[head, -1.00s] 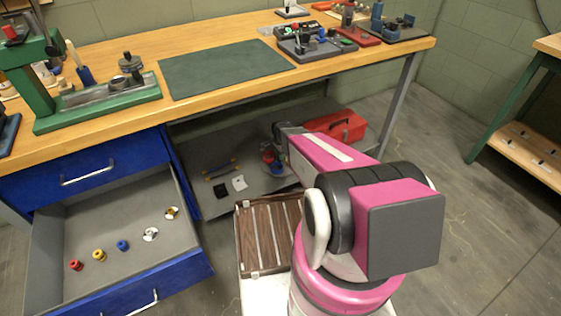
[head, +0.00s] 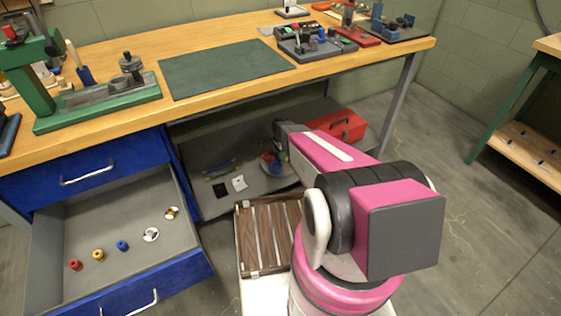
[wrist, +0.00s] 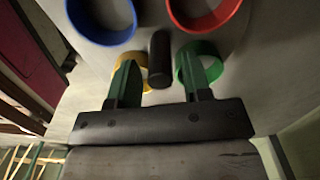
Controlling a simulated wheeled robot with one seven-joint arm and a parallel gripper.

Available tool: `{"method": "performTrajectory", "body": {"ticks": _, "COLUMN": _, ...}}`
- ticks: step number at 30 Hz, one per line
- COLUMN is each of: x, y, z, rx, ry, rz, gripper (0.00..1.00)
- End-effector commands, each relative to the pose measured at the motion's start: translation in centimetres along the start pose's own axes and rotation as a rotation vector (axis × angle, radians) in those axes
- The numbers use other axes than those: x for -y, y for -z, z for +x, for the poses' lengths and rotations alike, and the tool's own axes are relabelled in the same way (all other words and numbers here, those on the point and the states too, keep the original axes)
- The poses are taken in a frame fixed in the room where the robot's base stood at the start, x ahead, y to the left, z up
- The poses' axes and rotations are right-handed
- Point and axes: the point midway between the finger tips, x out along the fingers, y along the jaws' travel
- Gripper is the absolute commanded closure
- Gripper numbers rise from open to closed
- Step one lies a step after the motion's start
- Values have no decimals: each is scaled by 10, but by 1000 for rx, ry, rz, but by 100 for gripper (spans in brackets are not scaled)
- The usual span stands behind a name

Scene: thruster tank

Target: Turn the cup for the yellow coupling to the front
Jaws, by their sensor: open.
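In the wrist view my gripper (wrist: 160,78) is open, with its two green fingers apart. A short dark post (wrist: 160,58) shows between the fingertips. Around it on a pale round base stand a yellow cup (wrist: 147,85), a green cup (wrist: 213,50), a blue cup (wrist: 70,22) and a red cup (wrist: 205,27). The left finger overlaps the yellow cup and the right finger overlaps the green cup; I cannot tell whether they touch. In the head view the yellow coupling (head: 98,255) lies in the open drawer. The cups there are mostly hidden by my arm.
The open blue drawer (head: 190,262) also holds a red coupling (head: 75,265), a blue coupling (head: 122,245) and small metal parts. A red toolbox (head: 343,127) sits on the low shelf (head: 205,208). The workbench (head: 330,66) overhangs the shelf.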

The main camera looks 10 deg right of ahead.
Motion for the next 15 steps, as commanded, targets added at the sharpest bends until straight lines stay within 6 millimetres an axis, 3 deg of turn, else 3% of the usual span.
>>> {"method": "performTrajectory", "body": {"ticks": 15, "x": -1, "y": 0, "z": -36, "rx": 0, "ry": 1, "rz": 0, "gripper": 55}}
